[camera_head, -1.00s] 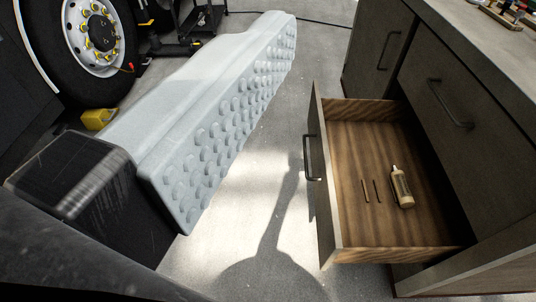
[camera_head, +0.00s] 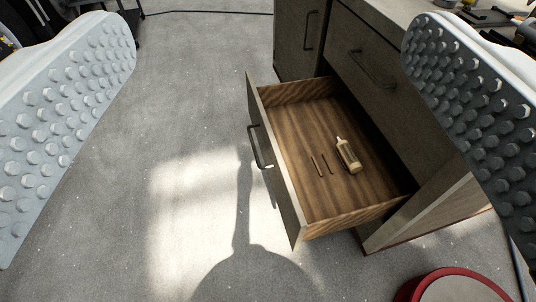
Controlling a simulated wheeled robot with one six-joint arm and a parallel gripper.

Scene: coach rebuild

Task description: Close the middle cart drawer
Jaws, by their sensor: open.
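The open wooden drawer (camera_head: 306,222) sticks out of the dark grey cart (camera_head: 345,45), below another drawer front that is shut. Its front panel (camera_head: 270,165) faces left and carries a black bar handle (camera_head: 256,148). Inside lie a small cream bottle (camera_head: 347,155) and two thin brown sticks (camera_head: 321,164). My gripper (camera_head: 265,125) is open, with one pale studded finger at the left edge and the other at the right edge. The right finger overlaps part of the cart in the picture. Nothing is held between the fingers.
Bare grey floor (camera_head: 185,90) lies left of the drawer. A red-rimmed round object (camera_head: 452,288) shows at the bottom right. Small items lie on the worktop at the top right. A dark cable (camera_head: 205,12) crosses the floor at the top.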

